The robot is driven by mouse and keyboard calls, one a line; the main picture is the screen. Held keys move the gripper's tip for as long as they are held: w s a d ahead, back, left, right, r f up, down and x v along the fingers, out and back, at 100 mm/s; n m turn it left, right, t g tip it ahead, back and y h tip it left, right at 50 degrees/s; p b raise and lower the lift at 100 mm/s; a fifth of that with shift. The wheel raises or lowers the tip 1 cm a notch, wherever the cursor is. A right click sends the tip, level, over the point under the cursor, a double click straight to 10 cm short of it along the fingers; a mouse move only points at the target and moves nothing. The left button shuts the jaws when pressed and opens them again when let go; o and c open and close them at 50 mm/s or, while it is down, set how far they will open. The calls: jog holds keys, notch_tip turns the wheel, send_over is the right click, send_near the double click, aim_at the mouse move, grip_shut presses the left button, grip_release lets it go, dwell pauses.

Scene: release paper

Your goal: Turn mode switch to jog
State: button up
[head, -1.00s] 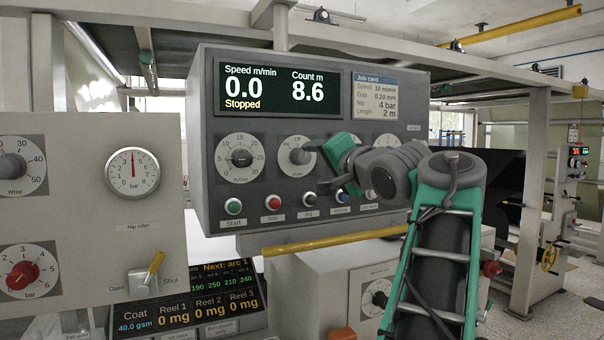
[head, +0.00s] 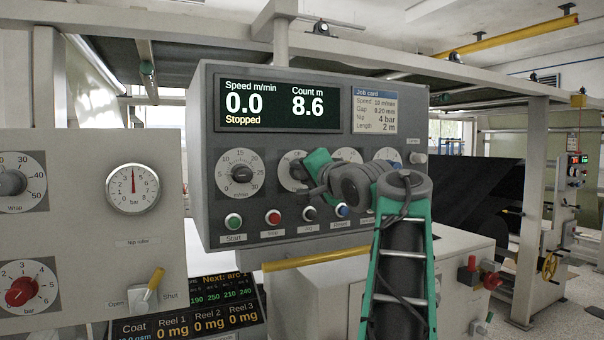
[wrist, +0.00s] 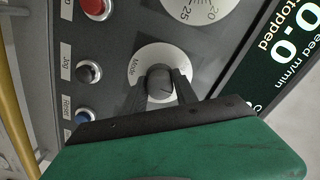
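The mode switch is a dark knob (wrist: 160,83) on a round white dial marked Mode in the wrist view. In the head view its white dial (head: 287,178) is mostly hidden behind my gripper (head: 303,172). In the wrist view the two dark fingers of my gripper (wrist: 160,88) stand on either side of the knob, close to it. They look open, with the knob between them; contact is hard to tell. The knob's pointer and most dial markings are not readable.
Below the dials is a row of buttons: green Start (head: 233,221), red Stop (head: 273,217), black Jog (head: 309,214) and blue Reset (head: 343,210). The speed dial (head: 241,174) is just left. The display (head: 275,104) above reads 0.0, Stopped. A yellow bar (head: 318,255) runs below the panel.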

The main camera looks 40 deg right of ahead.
grip_shut()
jog(key=shift+a, duration=0.1)
jog(key=shift+n, duration=0.3)
jog(key=n, duration=0.3)
jog(key=n+b, duration=0.1)
jog(key=n, duration=0.4)
jog(key=shift+s+r, duration=0.1)
jog(key=shift+r, duration=0.05)
jog(key=shift+n, duration=0.3)
jog(key=shift+r, duration=0.1)
